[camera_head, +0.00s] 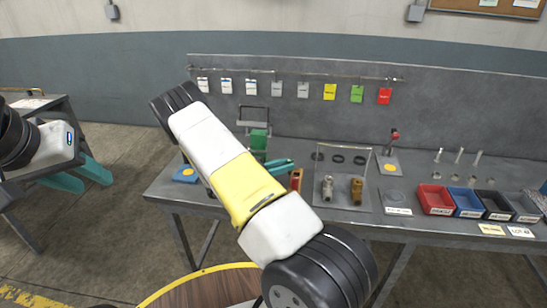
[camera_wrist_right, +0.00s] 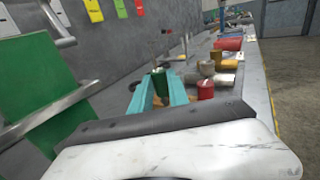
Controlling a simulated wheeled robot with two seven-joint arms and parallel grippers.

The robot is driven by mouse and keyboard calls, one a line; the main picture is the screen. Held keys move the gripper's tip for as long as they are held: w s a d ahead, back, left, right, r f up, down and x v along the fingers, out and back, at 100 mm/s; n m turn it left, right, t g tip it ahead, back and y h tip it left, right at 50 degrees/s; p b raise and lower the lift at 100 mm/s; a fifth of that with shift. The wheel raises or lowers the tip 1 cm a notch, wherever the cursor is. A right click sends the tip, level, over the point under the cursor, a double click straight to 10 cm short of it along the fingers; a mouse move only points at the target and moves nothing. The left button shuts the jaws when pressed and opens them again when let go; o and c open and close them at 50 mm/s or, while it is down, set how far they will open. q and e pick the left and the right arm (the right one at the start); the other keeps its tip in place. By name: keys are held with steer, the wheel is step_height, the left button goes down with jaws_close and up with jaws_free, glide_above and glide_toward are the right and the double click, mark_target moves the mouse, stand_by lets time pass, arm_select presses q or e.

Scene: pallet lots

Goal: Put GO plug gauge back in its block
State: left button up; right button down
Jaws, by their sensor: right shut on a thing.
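My right gripper (camera_head: 281,164) is over the bench. Its teal fingers are shut on a small green piece, which I take to be the GO plug gauge (camera_wrist_right: 159,83), seen between the fingertips in the right wrist view. A tan piece (camera_wrist_right: 183,104), perhaps the block, shows just below and beside the fingers. A red-topped piece (camera_wrist_right: 205,89) stands close to the right of it; in the head view a red and tan piece (camera_head: 296,179) shows beside my arm. My arm and fingers hide the gauge's lower end and any contact. My left gripper (camera_head: 78,177) is open and empty, away at the left.
A green stand with a metal frame (camera_head: 258,139) is close behind my right gripper. A tray (camera_head: 345,203) with metal fittings and black rings lies to the right. Red (camera_head: 435,200), blue (camera_head: 466,201) and dark bins line the front right. Coloured tags hang at the back.

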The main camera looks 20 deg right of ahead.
steer(key=d, duration=0.3)
steer(key=shift+f, duration=0.2)
steer(key=shift+a+f, duration=0.1)
steer(key=shift+f, duration=0.45)
steer(key=shift+f, duration=0.1)
steer(key=shift+f, duration=0.5)
steer(key=c, duration=1.3)
jaws_free()
steer(key=shift+o, duration=0.2)
